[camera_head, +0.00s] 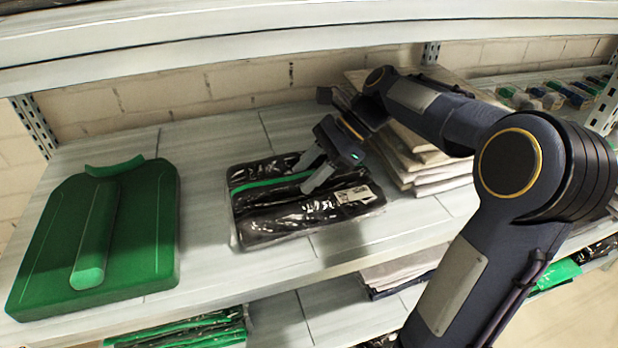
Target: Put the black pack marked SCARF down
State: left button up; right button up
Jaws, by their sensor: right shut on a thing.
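The black pack (290,219) is in a clear shiny wrapper with a green stripe and a small white label; I cannot read a word on it. It lies at or just above the middle of the shelf board (215,135); I cannot tell whether it rests fully on it. My right gripper (308,176) reaches in from the right above the pack, with its fingers pointing down and left. It is shut on the pack's upper side, around the middle. My left gripper is not in view.
A green folded garment form (150,225) lies on the left of the shelf. A stack of pale packs (440,165) stands close on the right, behind my arm. An upper shelf (250,35) runs overhead. Green packs (190,332) lie on the level below. Bare board shows behind the black pack.

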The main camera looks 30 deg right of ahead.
jog(key=shift+f, duration=0.9)
jog(key=o, duration=1.3)
jog(key=shift+f, duration=0.1)
jog(key=p+v, duration=0.1)
jog(key=v, duration=1.1)
jog(key=shift+p, duration=0.3)
jog(key=shift+s, duration=0.15)
